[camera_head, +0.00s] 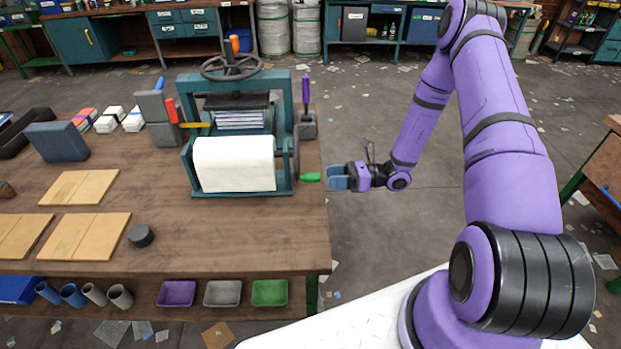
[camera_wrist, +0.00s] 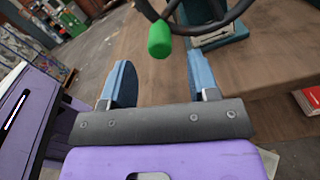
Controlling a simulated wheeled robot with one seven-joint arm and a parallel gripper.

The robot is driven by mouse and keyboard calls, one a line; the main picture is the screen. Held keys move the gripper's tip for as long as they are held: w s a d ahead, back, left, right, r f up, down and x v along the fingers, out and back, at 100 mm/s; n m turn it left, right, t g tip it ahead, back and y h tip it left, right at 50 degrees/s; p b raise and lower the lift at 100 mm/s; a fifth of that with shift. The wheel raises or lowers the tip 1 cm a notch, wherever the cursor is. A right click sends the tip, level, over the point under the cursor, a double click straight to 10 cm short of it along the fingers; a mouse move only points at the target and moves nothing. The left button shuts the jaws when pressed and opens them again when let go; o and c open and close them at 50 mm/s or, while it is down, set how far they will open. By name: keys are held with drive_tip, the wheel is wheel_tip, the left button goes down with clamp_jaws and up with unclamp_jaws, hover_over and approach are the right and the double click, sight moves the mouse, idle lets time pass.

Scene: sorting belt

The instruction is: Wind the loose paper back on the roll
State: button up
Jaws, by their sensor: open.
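A white paper roll (camera_head: 234,164) sits in a teal press-like frame (camera_head: 187,165) on the wooden bench, its front covered by a sheet of paper. A crank with a green handle (camera_head: 310,177) sticks out at the frame's right side. My gripper (camera_head: 335,177) is open just right of the green handle, beyond the bench's right edge. The paper roll is not visible in the wrist view.
The wooden bench (camera_head: 170,255) holds wooden boards (camera_head: 80,187), a dark puck (camera_head: 141,235) and grey blocks (camera_head: 157,106) left of the frame. A purple-handled tool (camera_head: 306,92) stands in a grey block at the frame's right.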

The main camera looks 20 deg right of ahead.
sight(310, 178)
drive_tip(key=x, duration=0.7)
clamp_jaws()
